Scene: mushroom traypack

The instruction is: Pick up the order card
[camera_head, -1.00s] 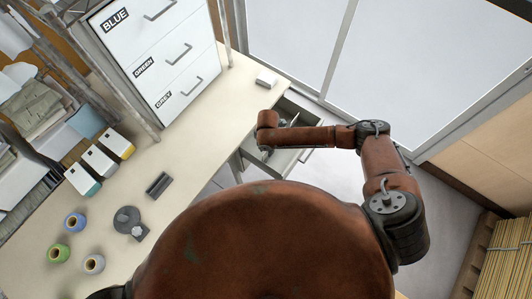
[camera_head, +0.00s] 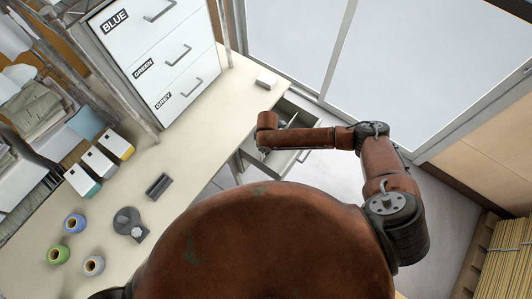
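I cannot make out a clear order card. A small white block (camera_head: 266,81) lies on the table near its back right edge. Pale, small items show in the open drawer (camera_head: 283,160) under the table's right edge, too small to tell apart. My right arm reaches left over this drawer, its wrist pointing down. My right gripper (camera_head: 264,151) is at the drawer, mostly hidden under the wrist, so its fingers and anything between them cannot be made out. My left gripper is out of view.
Blue (camera_head: 74,223), green (camera_head: 58,254) and pale (camera_head: 94,265) spools stand on the table (camera_head: 195,135). A grey round-based holder (camera_head: 127,219), a dark block (camera_head: 158,186) and several white boxes are near. A cabinet (camera_head: 155,50) labelled BLUE, GREEN and GREY stands behind.

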